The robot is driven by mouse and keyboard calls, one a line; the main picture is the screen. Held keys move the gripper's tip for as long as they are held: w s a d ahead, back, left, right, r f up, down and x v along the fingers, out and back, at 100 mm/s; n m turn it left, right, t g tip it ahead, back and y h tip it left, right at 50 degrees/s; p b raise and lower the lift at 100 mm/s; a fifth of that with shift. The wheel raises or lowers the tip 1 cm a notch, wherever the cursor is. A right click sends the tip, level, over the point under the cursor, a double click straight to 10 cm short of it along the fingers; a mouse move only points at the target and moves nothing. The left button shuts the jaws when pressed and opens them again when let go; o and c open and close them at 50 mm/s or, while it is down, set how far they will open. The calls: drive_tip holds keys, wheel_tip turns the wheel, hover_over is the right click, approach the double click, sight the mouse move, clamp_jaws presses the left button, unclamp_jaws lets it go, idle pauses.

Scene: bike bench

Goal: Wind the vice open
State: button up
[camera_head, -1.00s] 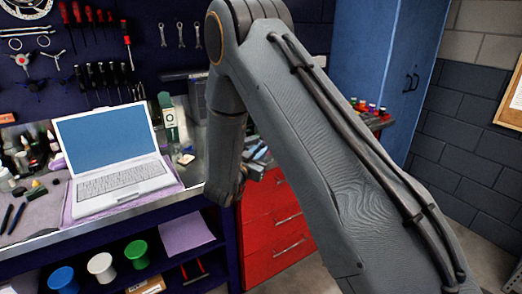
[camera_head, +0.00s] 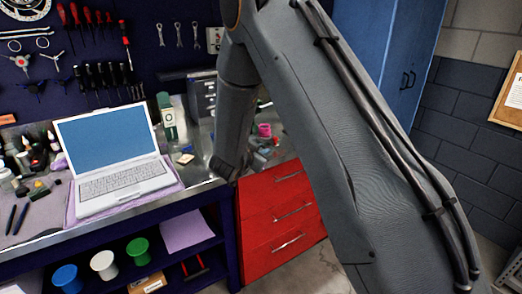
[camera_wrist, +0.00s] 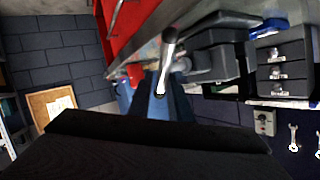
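The vice (camera_wrist: 212,62) shows in the wrist view as a dark grey block on the bench edge, right of centre. Whether the fingers touch the bar is unclear. In the head view my arm crosses the picture, with its wrist down at the bench's right end. The arm hides the vice and my fingertips there.
A laptop (camera_head: 112,145) stands open on the bench, left of my arm. A red drawer cabinet (camera_head: 280,210) stands below and right of my wrist. A grey small-drawer unit (camera_wrist: 281,62) stands behind the vice. A blue cupboard (camera_head: 385,70) is at the back.

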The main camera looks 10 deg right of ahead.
drive_tip(key=shift+o, duration=1.2)
